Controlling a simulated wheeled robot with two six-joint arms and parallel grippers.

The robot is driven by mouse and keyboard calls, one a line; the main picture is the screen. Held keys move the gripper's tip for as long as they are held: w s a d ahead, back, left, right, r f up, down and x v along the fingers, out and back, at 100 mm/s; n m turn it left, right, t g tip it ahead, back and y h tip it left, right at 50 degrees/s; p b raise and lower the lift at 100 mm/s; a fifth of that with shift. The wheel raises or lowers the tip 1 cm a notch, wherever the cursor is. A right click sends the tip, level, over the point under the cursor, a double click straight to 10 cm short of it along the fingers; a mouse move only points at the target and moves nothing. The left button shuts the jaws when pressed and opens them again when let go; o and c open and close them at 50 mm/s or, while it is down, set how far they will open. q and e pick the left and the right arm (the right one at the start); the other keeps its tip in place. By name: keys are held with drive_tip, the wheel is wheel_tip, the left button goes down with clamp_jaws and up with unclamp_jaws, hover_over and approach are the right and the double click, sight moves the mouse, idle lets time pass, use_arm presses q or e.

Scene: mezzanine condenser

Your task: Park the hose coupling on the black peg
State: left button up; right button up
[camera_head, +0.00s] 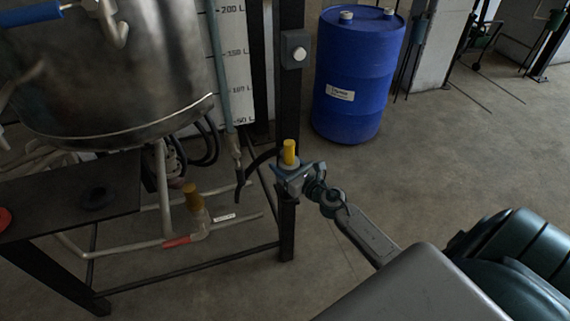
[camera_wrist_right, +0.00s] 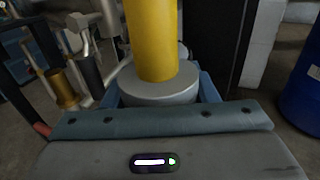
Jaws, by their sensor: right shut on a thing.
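My right gripper (camera_head: 291,178) is shut on the hose coupling (camera_head: 289,152), a yellow cylinder standing upright from a grey collar. In the right wrist view the coupling's yellow body (camera_wrist_right: 152,40) and grey collar (camera_wrist_right: 158,88) sit between the jaws. A dark hose (camera_head: 262,160) runs left from the gripper. The gripper is in front of a black frame post. A low black round piece (camera_head: 97,198) is on the dark shelf at the left, apart from the gripper; I cannot tell whether it is the black peg. My left gripper is not in view.
A steel tank (camera_head: 110,75) hangs over the dark shelf (camera_head: 60,205). A pipe with a brass-coloured fitting (camera_head: 193,197) and red valve handle (camera_head: 177,242) lies left of the gripper. A blue drum (camera_head: 357,75) stands behind. The floor at right is mostly clear.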

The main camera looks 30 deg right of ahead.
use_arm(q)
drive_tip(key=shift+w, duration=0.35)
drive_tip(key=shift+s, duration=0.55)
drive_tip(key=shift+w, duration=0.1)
use_arm(e)
drive_tip(key=shift+f, duration=0.1)
drive_tip(key=shift+f+b, duration=0.35)
drive_tip(key=shift+b, duration=0.15)
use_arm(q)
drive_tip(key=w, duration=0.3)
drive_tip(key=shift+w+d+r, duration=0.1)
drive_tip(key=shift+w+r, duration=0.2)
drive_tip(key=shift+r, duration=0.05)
use_arm(e)
drive_tip(key=shift+f, duration=0.1)
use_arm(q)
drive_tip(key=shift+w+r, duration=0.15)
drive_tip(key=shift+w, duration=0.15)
use_arm(e)
drive_tip(key=shift+f, duration=0.1)
use_arm(q)
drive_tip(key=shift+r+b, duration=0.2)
drive_tip(key=shift+b, duration=0.2)
use_arm(e)
drive_tip(key=shift+f, duration=0.15)
